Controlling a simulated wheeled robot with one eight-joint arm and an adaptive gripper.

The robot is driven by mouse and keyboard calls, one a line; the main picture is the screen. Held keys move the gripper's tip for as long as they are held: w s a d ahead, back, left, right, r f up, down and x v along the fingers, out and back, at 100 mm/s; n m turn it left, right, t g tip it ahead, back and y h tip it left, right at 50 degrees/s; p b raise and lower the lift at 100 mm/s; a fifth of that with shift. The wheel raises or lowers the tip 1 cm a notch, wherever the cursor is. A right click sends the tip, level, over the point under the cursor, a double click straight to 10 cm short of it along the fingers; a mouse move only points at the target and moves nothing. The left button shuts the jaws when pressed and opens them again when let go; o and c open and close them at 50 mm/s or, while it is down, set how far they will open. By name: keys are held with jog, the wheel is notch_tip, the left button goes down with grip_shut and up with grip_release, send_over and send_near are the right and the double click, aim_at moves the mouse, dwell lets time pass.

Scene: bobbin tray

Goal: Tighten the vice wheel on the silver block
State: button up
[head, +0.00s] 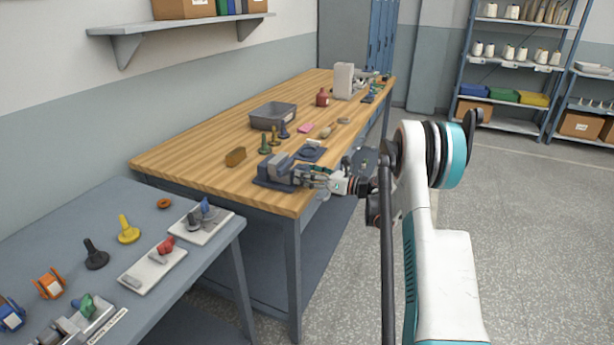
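A grey vice (275,172) stands near the front corner of the wooden workbench (190,163). My gripper (308,178) is at the right side of the vice, level with it, and reaches in from the right. The gripper and wrist cover the vice's right side, so the wheel cannot be made out. I cannot tell whether the fingers touch the vice, or whether they are open or shut. A silver block cannot be told apart from the grey vice parts at this size.
Close to the vice are a brown block (236,157), a dark plate with a ring (311,151), several small knobs and a grey tray (272,117). A red bottle (322,97) stands farther back. A grey table (70,215) with knobs and fixtures stands at front left.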

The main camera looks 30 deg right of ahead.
jog(key=c, duration=0.7)
jog(key=shift+c, duration=0.2)
jog(key=shift+m, duration=0.3)
jog(key=m, duration=0.6)
jog(key=shift+m, duration=0.3)
jog(key=m, duration=0.3)
jog(key=shift+s, duration=0.1)
jog(key=shift+r+m+b, duration=0.1)
jog(key=shift+m+b, duration=0.2)
jog(key=shift+m, duration=1.8)
